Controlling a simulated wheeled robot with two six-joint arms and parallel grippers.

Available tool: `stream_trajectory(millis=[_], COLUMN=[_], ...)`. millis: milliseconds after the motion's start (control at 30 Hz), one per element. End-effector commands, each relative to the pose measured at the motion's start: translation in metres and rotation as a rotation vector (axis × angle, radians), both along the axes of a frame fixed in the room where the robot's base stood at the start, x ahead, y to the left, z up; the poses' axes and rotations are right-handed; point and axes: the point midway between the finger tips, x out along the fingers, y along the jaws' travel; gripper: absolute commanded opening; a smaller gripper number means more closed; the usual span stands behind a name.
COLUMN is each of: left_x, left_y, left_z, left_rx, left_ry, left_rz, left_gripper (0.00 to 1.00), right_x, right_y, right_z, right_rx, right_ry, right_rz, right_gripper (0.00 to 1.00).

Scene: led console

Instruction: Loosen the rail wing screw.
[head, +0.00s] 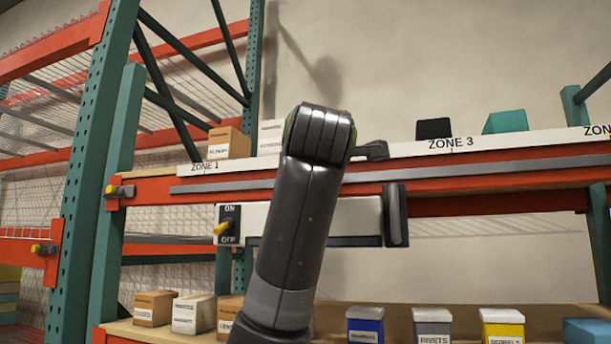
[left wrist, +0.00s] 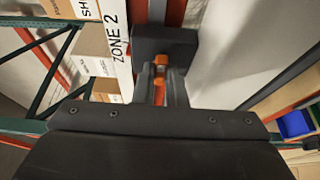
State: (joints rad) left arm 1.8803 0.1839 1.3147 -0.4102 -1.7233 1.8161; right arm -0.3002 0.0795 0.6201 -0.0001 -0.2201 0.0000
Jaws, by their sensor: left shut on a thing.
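In the left wrist view, an orange wing screw (left wrist: 160,66) sits against a dark block (left wrist: 165,42), next to the shelf edge with the ZONE 2 label. My left gripper (left wrist: 160,76) is shut on the screw, with one finger on each side of it. In the head view, my left arm rises through the middle and hides the screw and most of the gripper. A small dark part (head: 371,150) shows just right of the arm's top; I cannot tell what it belongs to. My right gripper is in neither view.
A grey rail (head: 230,187) runs along the orange shelf beam. Below it hangs a pale light bar (head: 355,218) with a dark end piece (head: 396,215) and an ON/OFF switch (head: 229,224). Cartons (head: 154,308) and coloured bins (head: 365,324) stand on the lower shelf.

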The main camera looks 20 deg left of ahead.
Motion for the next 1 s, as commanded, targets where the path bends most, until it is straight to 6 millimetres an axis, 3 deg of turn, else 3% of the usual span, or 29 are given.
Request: stream_trajectory(millis=[300, 333, 500, 833, 1000], left_x=[-0.001, -0.001, -0.001, -0.003, -0.023], left_y=[0.000, 0.000, 0.000, -0.001, -0.009], left_z=[0.004, 0.004, 0.003, 0.001, -0.002], left_rx=[0.000, 0.000, 0.000, 0.001, 0.000], left_ry=[-0.013, -0.013, -0.009, -0.006, -0.008], left_rz=[-0.001, -0.001, -0.001, -0.001, -0.004], left_gripper=[0.00, 0.15, 0.34, 0.34, 0.34], right_x=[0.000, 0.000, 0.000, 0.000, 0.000], right_y=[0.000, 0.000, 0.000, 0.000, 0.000], right_z=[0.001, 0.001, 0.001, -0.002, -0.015], right_rx=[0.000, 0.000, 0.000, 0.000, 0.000], right_ry=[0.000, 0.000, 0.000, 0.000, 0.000], right_rz=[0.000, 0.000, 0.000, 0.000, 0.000], right_gripper=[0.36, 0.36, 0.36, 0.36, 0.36])
